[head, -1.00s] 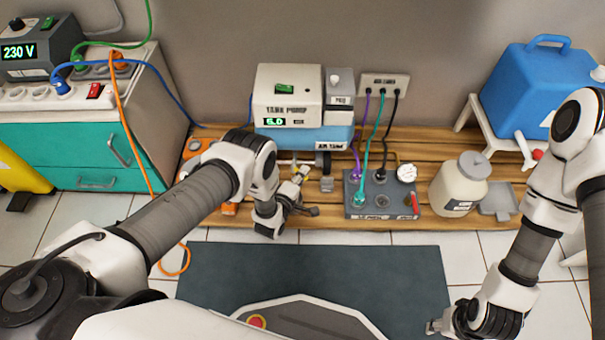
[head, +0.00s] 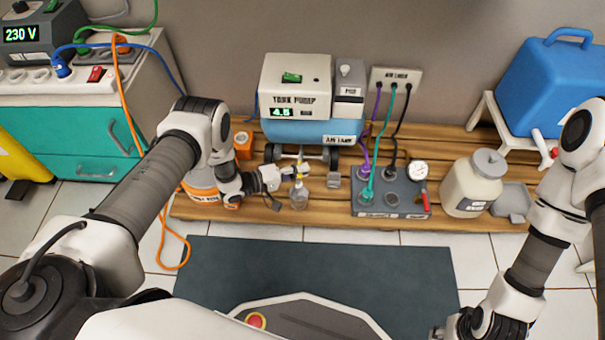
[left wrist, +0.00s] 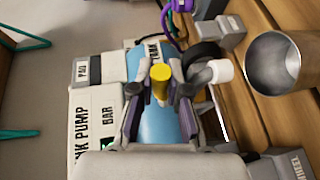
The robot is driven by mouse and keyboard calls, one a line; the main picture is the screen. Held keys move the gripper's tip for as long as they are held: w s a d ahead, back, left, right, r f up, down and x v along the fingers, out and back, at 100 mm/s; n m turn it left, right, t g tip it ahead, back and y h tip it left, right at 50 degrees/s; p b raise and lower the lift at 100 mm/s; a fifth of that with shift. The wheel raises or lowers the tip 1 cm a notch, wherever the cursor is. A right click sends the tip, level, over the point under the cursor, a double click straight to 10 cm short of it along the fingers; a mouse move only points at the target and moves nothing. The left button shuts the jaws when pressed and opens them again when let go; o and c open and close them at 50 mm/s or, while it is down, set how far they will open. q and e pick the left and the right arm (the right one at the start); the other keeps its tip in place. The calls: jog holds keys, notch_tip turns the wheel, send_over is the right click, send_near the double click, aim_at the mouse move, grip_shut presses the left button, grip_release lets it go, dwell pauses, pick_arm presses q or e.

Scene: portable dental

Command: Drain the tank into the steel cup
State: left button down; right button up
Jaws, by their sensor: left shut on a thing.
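The blue air tank (head: 285,131) sits under the white tank pump (head: 296,80), whose green display reads about 4.5. My left gripper (head: 290,174) is below the tank. In the left wrist view, my left gripper (left wrist: 160,105) is shut on a yellow knob (left wrist: 161,82) in front of the tank. A white spout end (left wrist: 220,71) is beside the knob. The steel cup (left wrist: 276,64) has its open mouth showing, apart from the fingers. In the head view the cup (head: 299,196) stands just below the gripper. My right gripper (head: 440,330) is barely in view at the bottom edge.
A grey connection box (head: 390,197) with hoses and a gauge stands right of the cup. A small grey block (head: 334,180) lies between them. A cream jar (head: 470,187) and a blue container (head: 555,85) are farther right. The dark mat (head: 330,270) is clear.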

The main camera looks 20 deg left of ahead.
pick_arm(q)
jog(key=shift+a+m+g+h+b, duration=0.15)
jog(key=shift+m+g+h+b, duration=0.15)
jog(key=shift+m+g, duration=0.15)
jog(key=c, duration=1.1)
grip_release()
jog(key=shift+c, duration=0.2)
